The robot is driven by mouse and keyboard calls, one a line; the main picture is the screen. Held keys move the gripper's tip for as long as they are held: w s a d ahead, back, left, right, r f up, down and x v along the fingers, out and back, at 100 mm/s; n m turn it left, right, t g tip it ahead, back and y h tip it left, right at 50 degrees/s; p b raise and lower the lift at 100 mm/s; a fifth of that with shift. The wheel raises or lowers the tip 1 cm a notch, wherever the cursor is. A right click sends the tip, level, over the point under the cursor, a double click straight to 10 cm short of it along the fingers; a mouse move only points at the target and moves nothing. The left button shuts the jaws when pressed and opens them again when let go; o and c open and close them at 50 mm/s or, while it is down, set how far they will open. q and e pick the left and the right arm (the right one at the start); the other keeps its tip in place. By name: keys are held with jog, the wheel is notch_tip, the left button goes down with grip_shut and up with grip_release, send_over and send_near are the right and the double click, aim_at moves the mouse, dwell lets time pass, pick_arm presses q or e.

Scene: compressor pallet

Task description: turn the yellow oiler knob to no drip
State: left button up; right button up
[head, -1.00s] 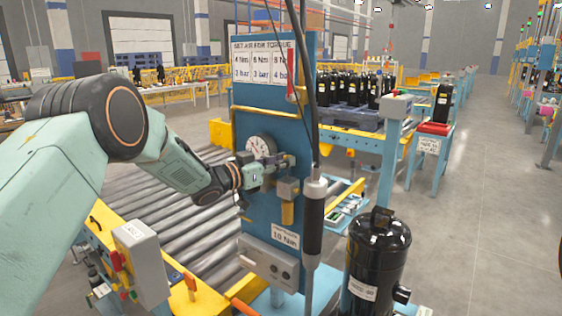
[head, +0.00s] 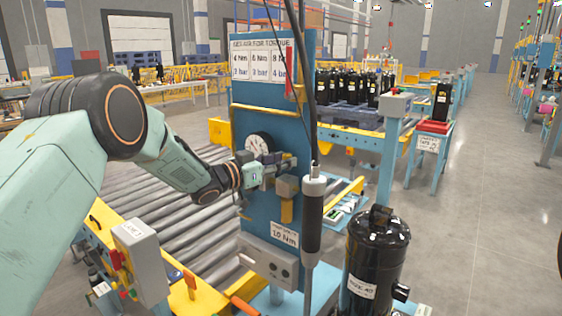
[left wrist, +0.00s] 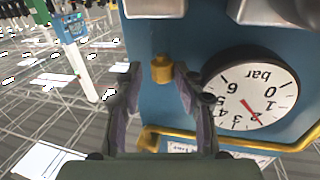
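A small yellow knob (left wrist: 162,68) shows in the left wrist view, against the blue panel (left wrist: 150,30). My left gripper (left wrist: 158,76) is open, with one finger on each side of the knob near the fingertips. I cannot tell whether a finger touches it. In the head view my left gripper (head: 262,173) is at the blue panel, in front of the grey fittings, and hides the knob there. The knob's setting cannot be read. My right gripper is not in view.
A round bar gauge (left wrist: 250,88) sits close beside the right finger in the left wrist view. In the head view a grey block with a yellow part (head: 287,210), a hanging black tool (head: 312,215) and a black compressor (head: 377,255) stand to the right.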

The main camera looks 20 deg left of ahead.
pick_arm(q)
jog(key=v, duration=0.7)
jog(key=shift+s+a, duration=0.2)
jog(key=shift+s, duration=0.1)
jog(key=shift+s+a, duration=0.2)
